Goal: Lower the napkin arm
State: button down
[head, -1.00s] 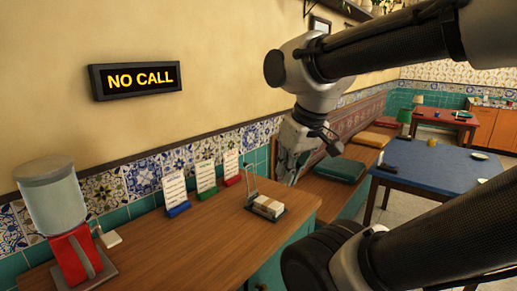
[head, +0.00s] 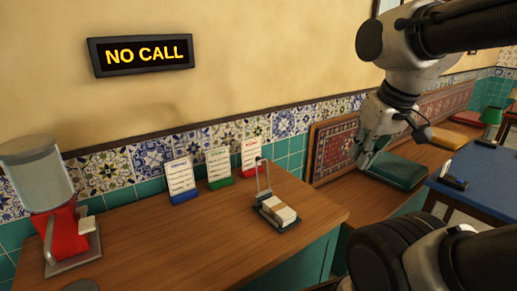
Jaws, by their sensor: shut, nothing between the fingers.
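The napkin holder (head: 283,222) is a dark tray with a stack of pale napkins (head: 279,210) on the right part of the wooden counter. Its thin metal napkin arm (head: 263,180) stands raised, nearly upright, at the back left of the stack. My gripper (head: 363,165) hangs to the right of the holder, past the counter's right end, in front of the patterned bench back. It is apart from the napkin arm. Its fingers are small here and look closed, with nothing seen in them.
Three menu cards in blue, green and red stands (head: 220,169) stand along the tiled wall. A red dispenser with a clear jar (head: 48,205) is at the left. A teal cushion (head: 398,171) lies on the bench and a blue table (head: 480,181) stands at right. The counter's middle is clear.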

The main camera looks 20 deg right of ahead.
jog(key=shift+w, duration=0.1)
jog(key=w+a+r+n+g, duration=0.1)
jog(key=w+a+r, duration=0.15)
jog(key=w, duration=0.65)
jog(key=w+a+r+n, duration=0.1)
jog(key=w+a, duration=0.2)
jog(key=w, duration=0.6)
jog(key=w+a+f, duration=0.3)
jog(key=w+a, duration=0.1)
jog(key=w, duration=0.4)
jog(key=w+a+f+n+g, duration=0.1)
jog(key=w+a+f, duration=0.3)
jog(key=w, duration=0.5)
jog(key=shift+w+a+n+y, duration=0.3)
jog(key=shift+a+y, duration=0.1)
jog(key=shift+a, duration=0.35)
jog(key=shift+f, duration=0.1)
notch_tip(320, 180, down, 9)
jog(key=s, duration=0.2)
jog(key=shift+d, duration=0.35)
